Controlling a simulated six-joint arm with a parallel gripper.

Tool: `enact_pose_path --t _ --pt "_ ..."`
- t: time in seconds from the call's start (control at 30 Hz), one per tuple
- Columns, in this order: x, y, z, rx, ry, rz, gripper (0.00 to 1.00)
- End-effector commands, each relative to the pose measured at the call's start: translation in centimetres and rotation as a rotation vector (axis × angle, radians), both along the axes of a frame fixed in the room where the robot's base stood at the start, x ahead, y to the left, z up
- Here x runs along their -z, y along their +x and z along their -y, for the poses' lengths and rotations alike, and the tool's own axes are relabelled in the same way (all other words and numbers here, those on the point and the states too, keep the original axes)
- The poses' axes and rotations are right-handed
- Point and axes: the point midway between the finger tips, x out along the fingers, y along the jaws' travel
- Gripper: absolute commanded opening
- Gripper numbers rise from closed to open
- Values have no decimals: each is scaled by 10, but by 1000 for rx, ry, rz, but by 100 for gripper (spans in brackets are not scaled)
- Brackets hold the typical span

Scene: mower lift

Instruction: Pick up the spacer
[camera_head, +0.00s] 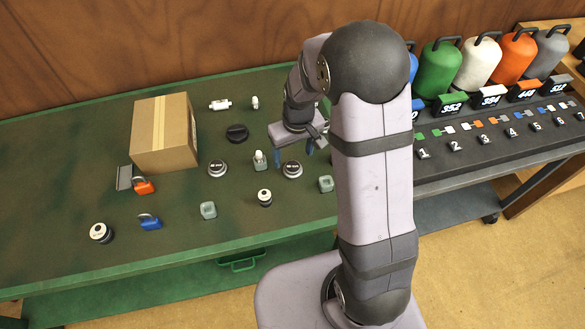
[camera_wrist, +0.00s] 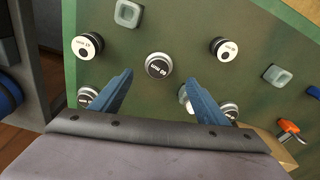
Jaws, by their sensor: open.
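No piece is plainly marked as the spacer, and I cannot tell which it is. Candidates are grey-green blocks with a hollow top, one at the bench middle (camera_head: 208,210) and one near my arm (camera_head: 326,184), and labelled round pieces. One silver round piece (camera_head: 292,169) also shows ahead of my fingertips in the wrist view (camera_wrist: 158,66). A grey-green block bearing a white piece (camera_head: 260,160) stands left of it; the white piece partly shows beside a finger in the wrist view (camera_wrist: 184,94). My gripper (camera_head: 294,153) is open and empty above the bench, its blue fingers apart (camera_wrist: 158,78).
A cardboard box (camera_head: 163,135) stands at the back left. A black rack with coloured tanks (camera_head: 440,70) is at right. The bench's far left is clear.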

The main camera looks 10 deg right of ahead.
Motion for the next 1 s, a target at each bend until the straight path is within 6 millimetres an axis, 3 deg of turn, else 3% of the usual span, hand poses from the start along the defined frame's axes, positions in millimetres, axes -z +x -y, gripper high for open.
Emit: enact_pose_path --t 0.73,1.0 --pt "25 3 2 2 -2 0 68" --pt "50 4 2 2 -2 -3 68"
